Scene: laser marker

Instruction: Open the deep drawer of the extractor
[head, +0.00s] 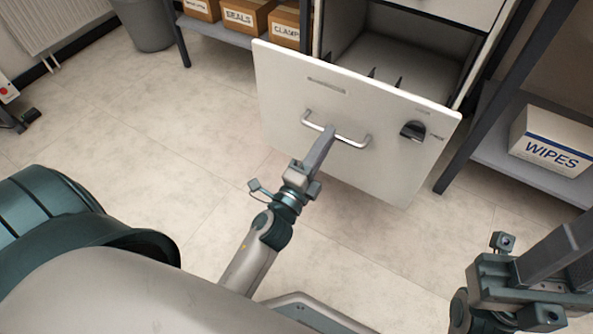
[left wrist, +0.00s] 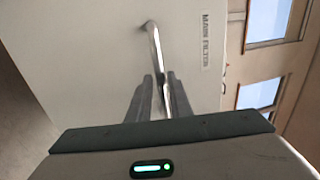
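The deep drawer's white front panel (head: 290,95) stands well out from the extractor cabinet (head: 440,12), and the dark drawer interior (head: 400,50) shows behind it. The panel has a metal bar handle (head: 355,143) and a black latch or knob (head: 413,131) at its right. My left gripper (head: 322,140) is at the handle. In the left wrist view its fingers (left wrist: 160,88) close around the handle bar (left wrist: 154,40), beside a "MAIN FILTER" label (left wrist: 206,42) on the panel. My right gripper (head: 562,255) is away from the drawer at lower right, partly cut off.
A shelf with labelled boxes (head: 245,15) and a grey bin (head: 146,22) stand at the back left. A "WIPES" box (head: 552,143) sits on a shelf (head: 495,140) at right, with a dark post beside the drawer. The tiled floor (head: 150,125) at left is clear.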

